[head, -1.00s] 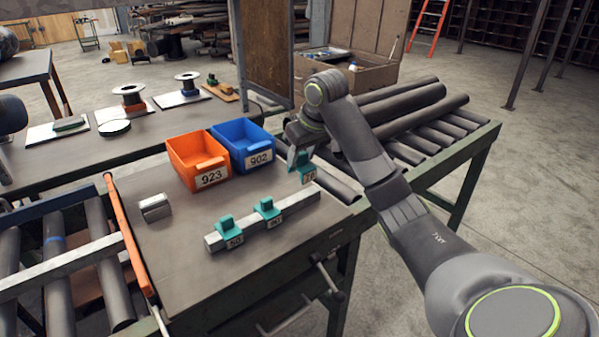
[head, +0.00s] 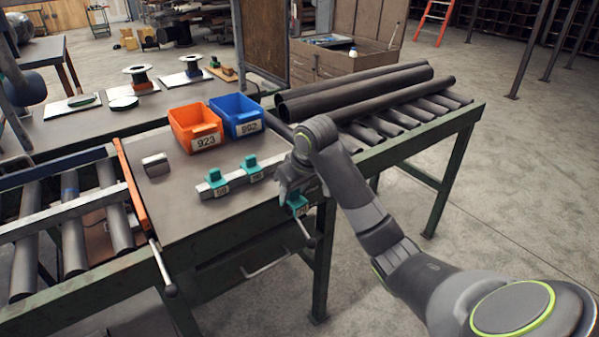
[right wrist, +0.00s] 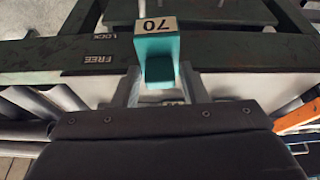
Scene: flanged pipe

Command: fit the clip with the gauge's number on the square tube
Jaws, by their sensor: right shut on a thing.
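My right gripper (head: 292,186) is at the right front edge of the bench, beyond the right end of the square tube (head: 233,179). It is shut on a teal clip (head: 297,202), which hangs below the jaws in the head view. In the right wrist view the clip (right wrist: 157,55) sits between the fingers, and its label reads 70, upside down. The clip is apart from the tube. Two other teal clips sit on the tube, a left one (head: 215,179) and a right one (head: 251,166); their numbers are too small to read surely. My left gripper is out of view.
An orange bin (head: 196,128) marked 923 and a blue bin (head: 237,115) stand behind the tube. A small grey metal block (head: 155,164) lies at the left. A handle (head: 268,262) juts from the bench front. Dark pipes (head: 365,95) lie on rollers at the right.

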